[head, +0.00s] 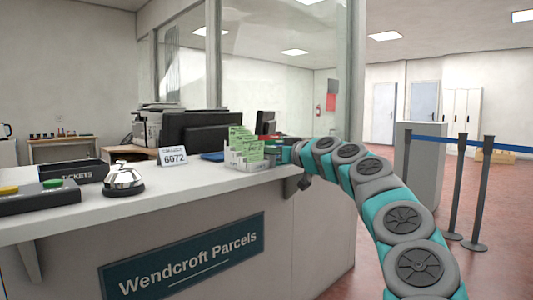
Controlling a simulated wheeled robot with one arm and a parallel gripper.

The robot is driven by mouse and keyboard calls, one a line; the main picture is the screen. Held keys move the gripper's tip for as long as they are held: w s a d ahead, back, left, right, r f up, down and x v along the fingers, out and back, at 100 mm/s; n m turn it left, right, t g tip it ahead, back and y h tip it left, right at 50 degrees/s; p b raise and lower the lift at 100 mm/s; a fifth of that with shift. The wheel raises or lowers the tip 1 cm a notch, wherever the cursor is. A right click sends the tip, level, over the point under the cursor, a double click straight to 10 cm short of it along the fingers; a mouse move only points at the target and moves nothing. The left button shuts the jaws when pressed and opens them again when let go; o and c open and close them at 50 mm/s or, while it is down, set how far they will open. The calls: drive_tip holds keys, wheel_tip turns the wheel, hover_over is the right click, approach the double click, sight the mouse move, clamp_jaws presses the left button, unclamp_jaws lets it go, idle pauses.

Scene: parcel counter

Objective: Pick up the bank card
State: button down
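I cannot make out a bank card anywhere on the counter (75,212). My arm reaches in from the lower right. Its end, with my gripper (279,152), is at the counter's right end, just right of the leaflet holder (236,163) with green leaflets. My gripper is small and partly hidden, so its fingers and anything between them cannot be made out. A flat blue item (213,156) lies left of the leaflet holder; what it is cannot be told.
A service bell (123,179), a number sign (173,156), a black tickets box (73,171) and a button panel (38,198) stand on the counter. Monitors (188,131) and a printer (147,127) are behind. Barrier posts (456,188) stand at the right on red floor.

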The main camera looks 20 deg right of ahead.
drive_tip(key=shift+r, duration=1.7)
drive_tip(key=s+a+r+b, duration=0.1)
drive_tip(key=s+a+b, duration=0.1)
drive_tip(key=s, duration=1.4)
drive_tip(key=shift+a+r, duration=0.25)
drive_tip(key=shift+a, duration=0.1)
